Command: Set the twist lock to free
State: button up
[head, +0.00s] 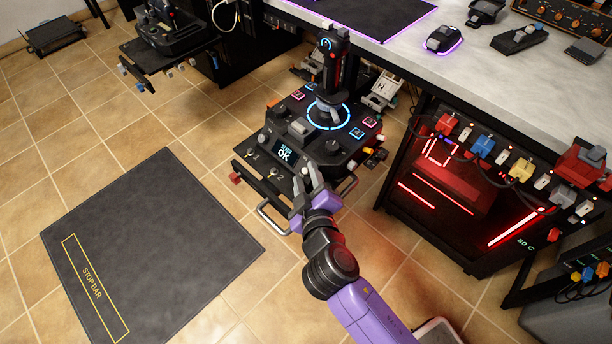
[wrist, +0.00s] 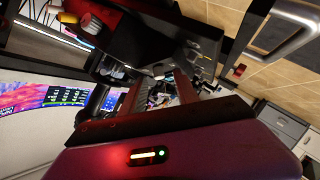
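The joystick (head: 334,70) stands upright on its black base (head: 290,105), inside a blue glowing ring. A dark round knob (head: 331,146) sits at the front right of the base. I cannot tell which control is the twist lock, and no "free" marking is readable. My gripper (head: 308,176) is just in front of the base, near the small screen. Its two fingers are apart with nothing seen between them. In the wrist view, the dark base (wrist: 150,45) shows close by.
Metal handles (head: 270,216) stick out at the base's front. A white desk (head: 400,50) and a red-lit case (head: 445,190) with colored switches stand to the right. A dark mat (head: 150,245) lies on the tiled floor at left, with free room around it.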

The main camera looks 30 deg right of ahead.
jog(key=shift+w+d, duration=0.1)
jog(key=shift+w, duration=0.2)
grip_shut()
jog(key=shift+f, duration=0.1)
dwell(1.2)
